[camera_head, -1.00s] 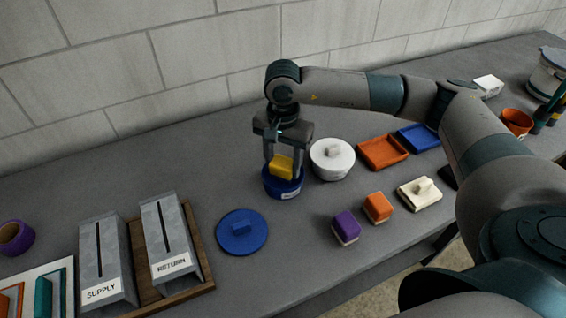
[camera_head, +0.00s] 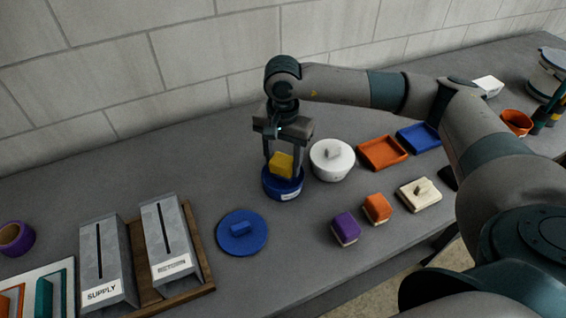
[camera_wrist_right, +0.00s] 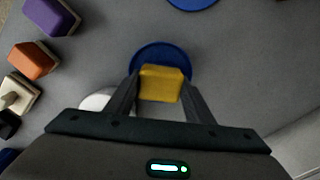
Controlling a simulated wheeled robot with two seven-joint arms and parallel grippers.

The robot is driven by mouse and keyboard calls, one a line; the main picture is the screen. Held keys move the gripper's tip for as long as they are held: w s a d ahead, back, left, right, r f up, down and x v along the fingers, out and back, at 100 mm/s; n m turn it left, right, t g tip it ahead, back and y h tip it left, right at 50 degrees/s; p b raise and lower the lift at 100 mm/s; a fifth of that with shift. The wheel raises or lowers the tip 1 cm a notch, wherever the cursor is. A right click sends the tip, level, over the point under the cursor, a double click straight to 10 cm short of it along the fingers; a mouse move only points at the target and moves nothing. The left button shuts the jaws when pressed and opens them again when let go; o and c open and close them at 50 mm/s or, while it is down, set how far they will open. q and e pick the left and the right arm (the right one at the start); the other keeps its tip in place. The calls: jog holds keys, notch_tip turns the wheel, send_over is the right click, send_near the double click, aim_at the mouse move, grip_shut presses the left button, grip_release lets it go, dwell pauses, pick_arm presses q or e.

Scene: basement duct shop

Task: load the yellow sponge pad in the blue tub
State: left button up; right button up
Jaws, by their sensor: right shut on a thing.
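The yellow sponge pad (camera_head: 281,165) is between the fingers of my right gripper (camera_head: 283,168), which is shut on it. The round blue tub (camera_head: 284,190) stands on the bench directly below. In the head view the pad's lower part overlaps the tub's opening; I cannot tell whether it touches the bottom. In the right wrist view the pad (camera_wrist_right: 161,84) sits between both fingers, with the blue tub (camera_wrist_right: 150,47) behind it. The blue lid (camera_head: 241,232) lies on the bench in front, to the left of the tub. My left gripper is not in view.
A white lidded tub (camera_head: 331,163) stands close at the tub's right. Orange (camera_head: 382,152) and blue (camera_head: 418,137) trays lie farther right. Purple (camera_head: 345,229) and orange (camera_head: 377,208) blocks are in front. SUPPLY (camera_head: 103,260) and RETURN (camera_head: 165,238) holders stand at left.

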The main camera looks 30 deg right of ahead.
aim_at(282, 163)
jog(key=shift+r+p, duration=0.6)
jog(key=shift+r, duration=2.25)
jog(key=shift+s+a+f+n, duration=0.2)
jog(key=shift+s+a+n, duration=0.2)
jog(key=shift+n, duration=0.2)
jog(key=s+a+f+n+b, duration=0.1)
jog(key=s+a+n+b, duration=0.1)
jog(key=s+a+n, duration=0.3)
jog(key=shift+s+f+n, duration=0.2)
jog(key=shift+s+n, duration=1.05)
jog(key=shift+n, duration=0.95)
